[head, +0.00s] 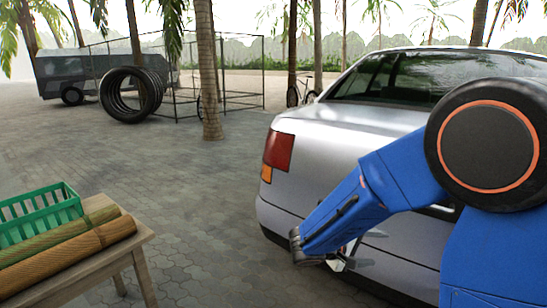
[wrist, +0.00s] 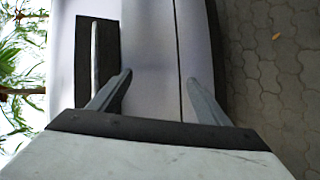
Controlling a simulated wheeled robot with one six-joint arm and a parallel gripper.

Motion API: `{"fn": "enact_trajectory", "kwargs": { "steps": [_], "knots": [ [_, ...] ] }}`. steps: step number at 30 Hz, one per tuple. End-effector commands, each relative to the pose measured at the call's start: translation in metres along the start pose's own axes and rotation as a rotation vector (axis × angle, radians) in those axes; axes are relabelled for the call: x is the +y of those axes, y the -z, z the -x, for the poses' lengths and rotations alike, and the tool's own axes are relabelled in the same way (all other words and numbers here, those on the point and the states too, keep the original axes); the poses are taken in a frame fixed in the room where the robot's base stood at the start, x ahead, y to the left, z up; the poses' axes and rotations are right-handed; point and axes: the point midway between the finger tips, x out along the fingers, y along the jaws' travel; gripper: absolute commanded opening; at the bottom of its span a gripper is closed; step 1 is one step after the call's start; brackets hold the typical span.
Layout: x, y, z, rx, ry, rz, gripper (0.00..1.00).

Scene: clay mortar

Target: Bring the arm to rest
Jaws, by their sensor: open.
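My arm reaches in from the right of the head view, in front of the silver car (head: 330,140), and slopes down to the left. My gripper (wrist: 158,78) shows in the wrist view with its two grey fingers spread apart and nothing between them. The car's pale bodywork (wrist: 150,40) lies beyond the fingers, with a dark panel to the left. I cannot tell how close the fingertips are to the bodywork. In the head view the arm's end hangs low by the car's rear, and the fingers are partly hidden.
A wooden table (head: 145,235) at the lower left bears a green crate (head: 40,213) and rolled mats (head: 70,255). A palm trunk (head: 207,75), stacked tyres (head: 130,95) and a trailer (head: 90,72) stand farther back. The paving (head: 190,205) between table and car is clear.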

Motion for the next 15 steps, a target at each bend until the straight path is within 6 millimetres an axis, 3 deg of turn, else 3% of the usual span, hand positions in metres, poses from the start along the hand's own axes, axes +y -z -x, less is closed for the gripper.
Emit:
{"fn": "enact_trajectory", "kwargs": {
  "steps": [6, 15],
  "knots": [
    [0.016, -0.069, -0.007, -0.114, 0.179, -0.055, 0.70],
    [0.019, -0.147, 0.005, -0.192, 0.443, -0.146, 0.70]
  ]
}}
